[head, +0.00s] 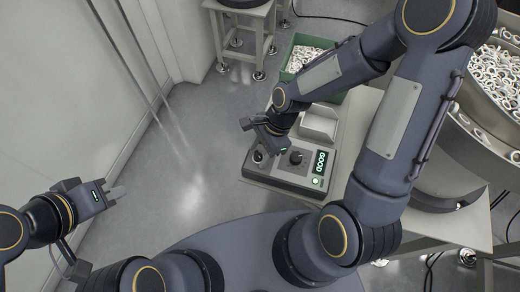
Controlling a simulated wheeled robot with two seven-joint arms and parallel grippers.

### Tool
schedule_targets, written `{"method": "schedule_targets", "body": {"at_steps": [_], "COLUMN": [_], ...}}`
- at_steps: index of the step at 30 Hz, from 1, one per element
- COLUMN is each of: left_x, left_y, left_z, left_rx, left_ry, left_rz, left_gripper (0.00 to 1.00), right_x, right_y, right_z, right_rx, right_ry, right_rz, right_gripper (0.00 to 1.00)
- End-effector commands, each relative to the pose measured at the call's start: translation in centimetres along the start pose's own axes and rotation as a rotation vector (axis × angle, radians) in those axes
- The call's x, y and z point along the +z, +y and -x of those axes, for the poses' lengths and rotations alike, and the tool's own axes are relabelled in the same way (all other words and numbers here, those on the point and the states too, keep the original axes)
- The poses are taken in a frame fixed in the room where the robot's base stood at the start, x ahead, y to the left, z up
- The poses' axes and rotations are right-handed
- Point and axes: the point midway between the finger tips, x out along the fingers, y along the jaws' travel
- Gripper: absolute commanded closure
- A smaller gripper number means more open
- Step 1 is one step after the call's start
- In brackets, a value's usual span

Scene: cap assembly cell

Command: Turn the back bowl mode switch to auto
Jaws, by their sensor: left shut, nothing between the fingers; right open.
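A grey control box (285,178) stands at the centre of the head view. It carries a dark round knob (296,157) in its middle and another small dark knob (258,156) at its left end. I cannot tell from any label which one is the back bowl mode switch, nor read its setting. My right gripper (263,140) is open over the upper left part of the box, close to the left knob; I cannot tell whether it touches. My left gripper (118,192) is shut and empty, well left of the box, over the floor.
A green crate (292,62) of white rings stands behind. A large metal bowl (490,135) of rings is at right. Open floor (190,170) lies left of the box.

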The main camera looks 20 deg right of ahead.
Motion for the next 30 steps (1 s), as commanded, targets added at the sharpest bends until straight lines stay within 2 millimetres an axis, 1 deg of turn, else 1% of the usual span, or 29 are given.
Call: {"method": "schedule_targets", "body": {"at_steps": [3, 13, 14, 23, 30], "left_x": [0.0, 0.0, 0.0, -0.04, -0.14], "left_y": [0.0, 0.0, 0.0, 0.04, 0.12], "left_z": [0.01, 0.01, 0.01, 0.08, 0.27], "left_rx": [0.0, 0.0, 0.0, 0.0, 0.0], "left_ry": [0.0, 0.0, 0.0, 0.0, 0.0], "left_rz": [0.0, 0.0, 0.0, 0.0, 0.0], "left_gripper": [1.0, 1.0, 1.0, 1.0, 1.0], "right_x": [0.01, 0.01, 0.01, 0.03, 0.08], "right_y": [0.01, 0.01, 0.01, -0.05, -0.16], "right_z": [0.03, 0.05, 0.05, 0.08, 0.09], "right_rx": [0.0, 0.0, 0.0, 0.016, 0.071], "right_ry": [0.0, 0.0, 0.0, 0.0, 0.0], "right_rz": [0.0, 0.0, 0.0, 0.039, 0.171], "right_gripper": [0.51, 0.95, 0.96, 0.96, 0.96]}}
